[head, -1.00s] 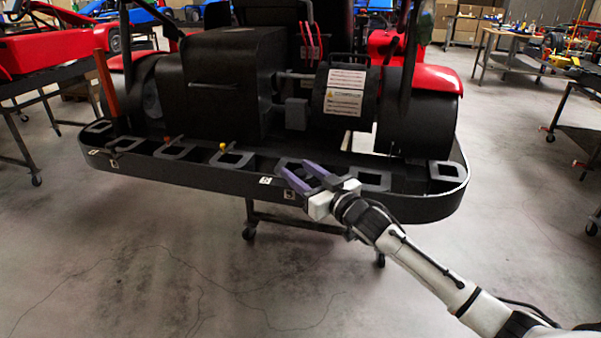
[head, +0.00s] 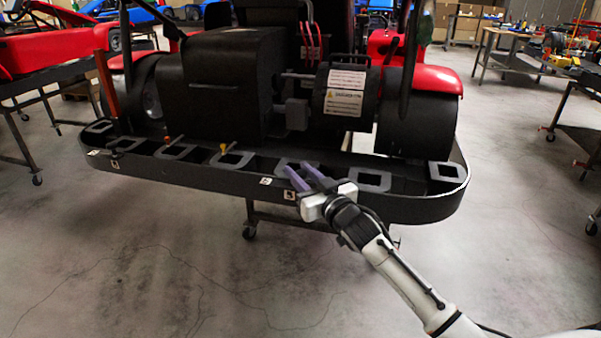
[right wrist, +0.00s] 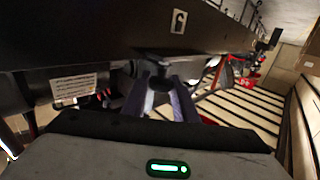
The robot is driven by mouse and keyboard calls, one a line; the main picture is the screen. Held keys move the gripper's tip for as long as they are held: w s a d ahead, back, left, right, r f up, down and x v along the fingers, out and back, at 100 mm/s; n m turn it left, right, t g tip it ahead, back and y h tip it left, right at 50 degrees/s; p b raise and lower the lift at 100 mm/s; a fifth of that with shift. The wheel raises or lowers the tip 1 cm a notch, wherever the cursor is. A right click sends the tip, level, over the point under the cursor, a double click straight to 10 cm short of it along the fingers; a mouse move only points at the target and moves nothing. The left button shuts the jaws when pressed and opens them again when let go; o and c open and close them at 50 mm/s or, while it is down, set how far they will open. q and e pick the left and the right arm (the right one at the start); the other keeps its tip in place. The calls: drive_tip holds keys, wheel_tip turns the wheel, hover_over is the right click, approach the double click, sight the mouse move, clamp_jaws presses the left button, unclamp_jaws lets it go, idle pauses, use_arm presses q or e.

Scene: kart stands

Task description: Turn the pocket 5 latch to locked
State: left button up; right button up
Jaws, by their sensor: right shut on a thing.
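The black bumper tray (head: 200,178) of the kart holds a row of pockets with grey frames. My right gripper (head: 299,169) has its purple fingers at the tray's front rim, right of the middle. In the right wrist view the fingers (right wrist: 164,100) are shut on a dark knob-like piece (right wrist: 160,80), which I take as the latch. Whether it stands at locked is not clear. A small white number tag (head: 289,195) is on the tray's front below the fingers; it is too small to read surely. My left gripper is not in view.
The kart's black engine housing (head: 235,85) rises behind the tray. A workbench (head: 510,52) is at the back right. The floor in front is clear.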

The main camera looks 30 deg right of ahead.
drive_tip(key=o, duration=1)
drive_tip(key=shift+s, duration=0.15)
drive_tip(key=s+a, duration=0.1)
drive_tip(key=s, duration=0.9)
